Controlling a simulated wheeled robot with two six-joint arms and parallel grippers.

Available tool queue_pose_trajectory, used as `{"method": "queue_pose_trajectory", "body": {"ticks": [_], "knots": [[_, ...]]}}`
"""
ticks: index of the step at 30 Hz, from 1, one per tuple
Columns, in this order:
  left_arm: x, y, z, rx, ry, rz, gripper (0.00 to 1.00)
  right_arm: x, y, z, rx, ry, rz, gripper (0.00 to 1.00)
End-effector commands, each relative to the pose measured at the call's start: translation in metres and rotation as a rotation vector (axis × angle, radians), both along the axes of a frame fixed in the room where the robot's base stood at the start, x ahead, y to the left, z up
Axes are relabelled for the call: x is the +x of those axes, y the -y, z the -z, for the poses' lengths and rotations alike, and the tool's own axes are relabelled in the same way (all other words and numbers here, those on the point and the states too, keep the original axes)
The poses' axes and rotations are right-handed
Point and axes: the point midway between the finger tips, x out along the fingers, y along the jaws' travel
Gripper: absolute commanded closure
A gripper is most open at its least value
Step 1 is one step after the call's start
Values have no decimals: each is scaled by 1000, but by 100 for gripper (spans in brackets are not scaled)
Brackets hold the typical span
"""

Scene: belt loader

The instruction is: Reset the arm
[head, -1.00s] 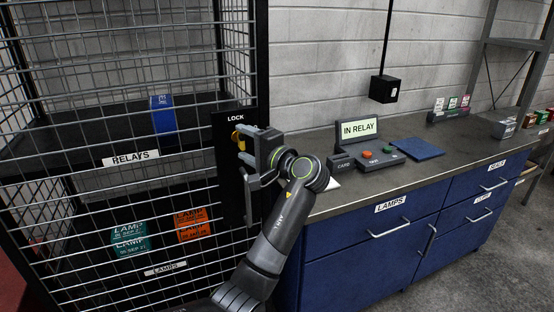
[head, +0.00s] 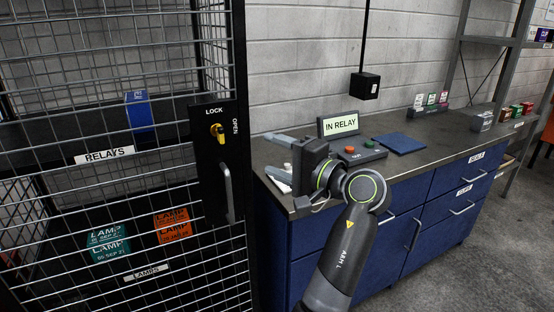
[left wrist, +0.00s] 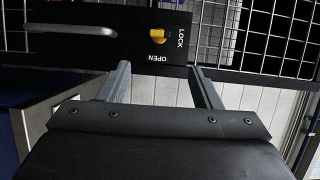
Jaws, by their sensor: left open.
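My left gripper (head: 270,156) is open and empty. It stands just right of the cage's black lock plate (head: 206,175), in front of the counter's left end, apart from the lock. The yellow lock knob (head: 217,131) sits between the words LOCK and OPEN. The knob also shows in the left wrist view (left wrist: 157,36), beyond the two open fingers. The grey door handle (head: 227,192) is below the knob. The mesh cage door appears closed. My right gripper is not in view.
The cage holds a blue box (head: 139,112) on the RELAYS shelf, and teal (head: 108,243) and orange (head: 173,226) lamp boxes below. The blue cabinet's counter (head: 440,149) carries an IN RELAY display (head: 341,124), buttons and a blue mat (head: 399,143). Open floor lies at right.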

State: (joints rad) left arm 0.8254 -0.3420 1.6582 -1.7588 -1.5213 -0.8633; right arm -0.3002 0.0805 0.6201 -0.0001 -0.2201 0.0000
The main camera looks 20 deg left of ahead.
Motion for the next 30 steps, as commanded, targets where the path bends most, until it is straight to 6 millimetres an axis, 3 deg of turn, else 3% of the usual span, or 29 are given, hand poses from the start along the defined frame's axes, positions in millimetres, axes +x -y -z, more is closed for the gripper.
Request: {"method": "queue_pose_trajectory", "body": {"ticks": [13, 17, 20, 24, 27, 30], "knots": [[1, 0, 1, 1, -2, 2, 42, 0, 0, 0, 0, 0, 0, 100], [17, -1, 23, 8, -39, 49, 42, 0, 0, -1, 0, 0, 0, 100], [44, -4, 70, 5, -103, 141, 42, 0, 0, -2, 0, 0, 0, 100], [77, -6, 170, -56, -210, 309, 42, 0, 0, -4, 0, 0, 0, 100], [84, -9, 247, -138, -277, 408, 42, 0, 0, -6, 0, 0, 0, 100], [78, -11, 324, -242, -334, 485, 42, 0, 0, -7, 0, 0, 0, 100]]}}
